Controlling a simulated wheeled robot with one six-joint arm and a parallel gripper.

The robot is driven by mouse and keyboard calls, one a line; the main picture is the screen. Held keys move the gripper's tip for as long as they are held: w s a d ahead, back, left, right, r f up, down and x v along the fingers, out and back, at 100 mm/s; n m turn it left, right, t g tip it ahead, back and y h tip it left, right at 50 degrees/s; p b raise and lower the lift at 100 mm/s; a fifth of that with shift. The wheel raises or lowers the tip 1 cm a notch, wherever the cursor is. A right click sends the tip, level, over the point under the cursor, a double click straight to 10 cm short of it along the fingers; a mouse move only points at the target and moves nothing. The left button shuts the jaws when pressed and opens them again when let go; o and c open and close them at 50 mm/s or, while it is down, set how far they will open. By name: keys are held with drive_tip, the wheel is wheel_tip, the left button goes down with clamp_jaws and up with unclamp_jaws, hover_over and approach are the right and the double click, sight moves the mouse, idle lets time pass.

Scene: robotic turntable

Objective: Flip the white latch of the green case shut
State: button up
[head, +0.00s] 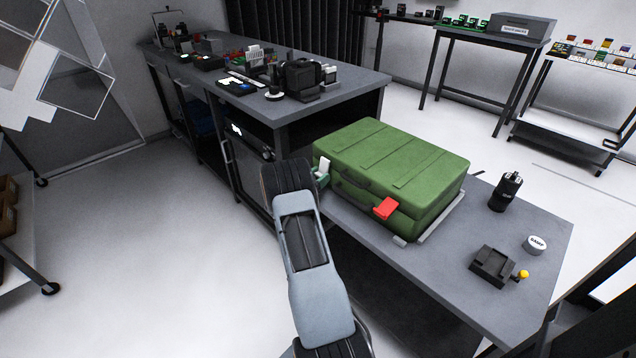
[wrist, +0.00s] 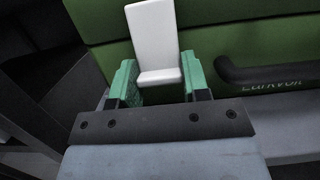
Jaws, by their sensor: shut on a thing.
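The green case (head: 390,160) lies closed on the grey table, its front with handle and latches facing my arm. It fills the background of the wrist view (wrist: 235,35). The white latch (wrist: 155,35) is at the left of the case front; its flat plate rises against the lid side and its lower end juts toward me. It also shows in the head view (head: 323,167). My gripper (wrist: 160,85) has green fingers on both sides of the latch's lower end and is shut on it. My gripper (head: 322,178) partly hides the case's left front corner in the head view.
A red latch (head: 386,208) sits at the right of the case front; a dark handle (wrist: 265,72) lies between the latches. Right on the table (head: 450,285) are a black cylinder (head: 507,190), a white round item (head: 535,245) and a black device with yellow knob (head: 493,266).

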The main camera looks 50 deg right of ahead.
drive_tip(key=o, duration=0.9)
drive_tip(key=shift+a, duration=0.1)
drive_tip(key=p+v, duration=0.1)
drive_tip(key=v, duration=1.2)
drive_tip(key=shift+a+f, duration=0.15)
drive_tip(key=shift+a, duration=0.2)
